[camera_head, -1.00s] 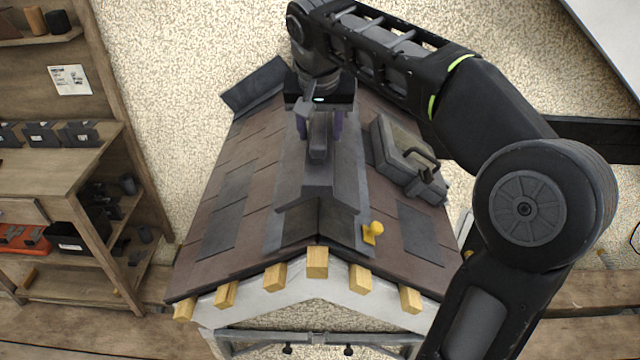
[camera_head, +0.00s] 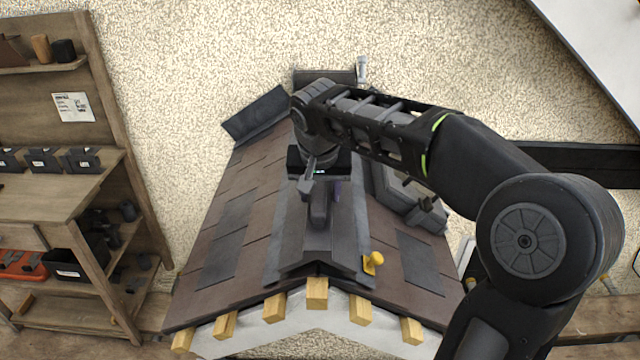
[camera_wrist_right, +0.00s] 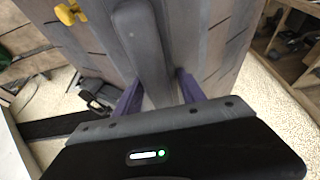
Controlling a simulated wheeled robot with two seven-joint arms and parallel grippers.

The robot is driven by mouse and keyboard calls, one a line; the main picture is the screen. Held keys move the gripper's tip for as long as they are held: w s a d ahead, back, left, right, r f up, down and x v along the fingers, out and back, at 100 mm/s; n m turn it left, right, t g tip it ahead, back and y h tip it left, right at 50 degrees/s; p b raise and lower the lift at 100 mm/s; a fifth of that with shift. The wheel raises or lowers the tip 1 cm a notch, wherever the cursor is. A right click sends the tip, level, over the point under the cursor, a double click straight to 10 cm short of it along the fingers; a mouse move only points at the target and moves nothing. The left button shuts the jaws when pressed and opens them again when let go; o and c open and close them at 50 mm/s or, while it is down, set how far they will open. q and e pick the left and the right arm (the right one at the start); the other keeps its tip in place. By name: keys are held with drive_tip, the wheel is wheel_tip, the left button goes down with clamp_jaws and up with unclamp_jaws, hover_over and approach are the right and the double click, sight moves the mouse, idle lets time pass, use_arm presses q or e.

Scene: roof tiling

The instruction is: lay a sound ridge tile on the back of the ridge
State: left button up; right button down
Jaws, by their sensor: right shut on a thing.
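The ridge tile (camera_head: 336,243) is a dark grey angled piece with a raised rib along its top. My right gripper (camera_head: 319,200) is over the ridge and shut on this rib. In the right wrist view, the rib (camera_wrist_right: 145,45) runs away between the purple fingers of the gripper (camera_wrist_right: 160,88). The tile lines up along the ridge near the front gable, with one side over each slope of the roof (camera_head: 215,230). I cannot tell whether it touches the roof or hangs just above it. My arm and gripper hide the ridge's back part. My left gripper is not in view.
A yellow knobbed piece (camera_head: 373,262) sits beside the tile on the right slope. A grey box-like object (camera_head: 405,205) lies further back there. A dark panel (camera_head: 257,115) stands at the roof's back left. Wooden shelves (camera_head: 75,195) stand at the left.

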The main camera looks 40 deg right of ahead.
wheel_tip(320, 180, down, 2)
idle(0.4)
drive_tip(key=shift+f, duration=0.15)
drive_tip(key=c, duration=0.7)
unclamp_jaws()
drive_tip(key=shift+s+r, duration=0.1)
drive_tip(key=shift+r, duration=0.15)
drive_tip(key=b+v, duration=0.1)
drive_tip(key=v, duration=1)
drive_tip(key=shift+s+a+r, duration=0.1)
drive_tip(key=shift+a+r, duration=0.1)
drive_tip(key=shift+r, duration=0.05)
